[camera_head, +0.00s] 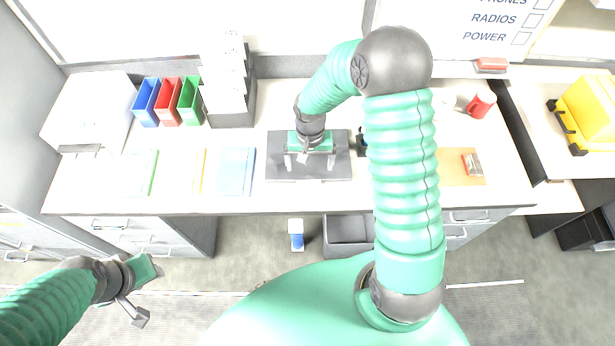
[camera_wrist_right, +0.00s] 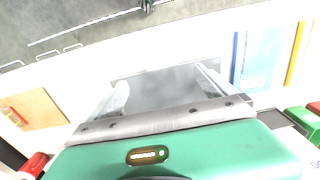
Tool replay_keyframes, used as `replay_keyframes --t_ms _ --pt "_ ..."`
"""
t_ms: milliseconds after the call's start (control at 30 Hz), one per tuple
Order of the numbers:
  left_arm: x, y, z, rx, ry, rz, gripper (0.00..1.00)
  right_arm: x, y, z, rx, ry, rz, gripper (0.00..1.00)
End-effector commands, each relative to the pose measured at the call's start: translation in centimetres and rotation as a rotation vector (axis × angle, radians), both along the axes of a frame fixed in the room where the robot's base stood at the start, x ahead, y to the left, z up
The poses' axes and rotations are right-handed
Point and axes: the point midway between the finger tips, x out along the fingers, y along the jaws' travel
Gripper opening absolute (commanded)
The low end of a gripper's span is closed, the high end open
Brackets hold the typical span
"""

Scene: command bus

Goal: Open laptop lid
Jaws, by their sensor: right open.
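The laptop (camera_head: 273,166) is a dark grey slab lying on the white desk, in the middle of the head view. Its lid looks shut and flat. My right gripper (camera_head: 310,162) is above the laptop, pointing down, with its two fingers spread apart. In the right wrist view the grey laptop (camera_wrist_right: 172,88) shows between the open fingers of my right gripper (camera_wrist_right: 160,85), and nothing is gripped. I cannot tell whether the fingers touch the lid. My left gripper (camera_head: 140,293) is at the lower left, in front of the desk over the floor, with its fingers apart and empty.
Blue, red and green bins (camera_head: 168,101) and a dark paper organizer (camera_head: 232,112) stand behind the laptop to the left. Folders (camera_head: 236,172) lie left of it. A red mug (camera_head: 481,103) and a yellow case (camera_head: 590,110) are to the right. A grey bin (camera_head: 345,232) stands below the desk edge.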

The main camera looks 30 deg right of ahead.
Motion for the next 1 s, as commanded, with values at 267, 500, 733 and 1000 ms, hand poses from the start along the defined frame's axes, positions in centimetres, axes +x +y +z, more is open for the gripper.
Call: replay_keyframes --t_ms 267,500,733,1000 --pt "0.0 0.0 0.3 0.0 0.0 0.0 0.36 0.1 0.1 -7.5 0.002 0.007 0.003 0.95" --pt "0.0 0.0 0.4 0.0 -0.001 0.0 0.36 0.1 0.0 -10.9 0.0 0.0 0.001 0.95" --pt "0.0 0.0 0.3 0.0 0.0 0.0 0.36 0.1 0.0 -11.6 0.0 0.004 0.001 0.95" --pt "0.0 0.0 0.4 0.0 0.0 0.0 0.36 0.2 0.0 -11.4 0.0 0.001 0.002 0.68"
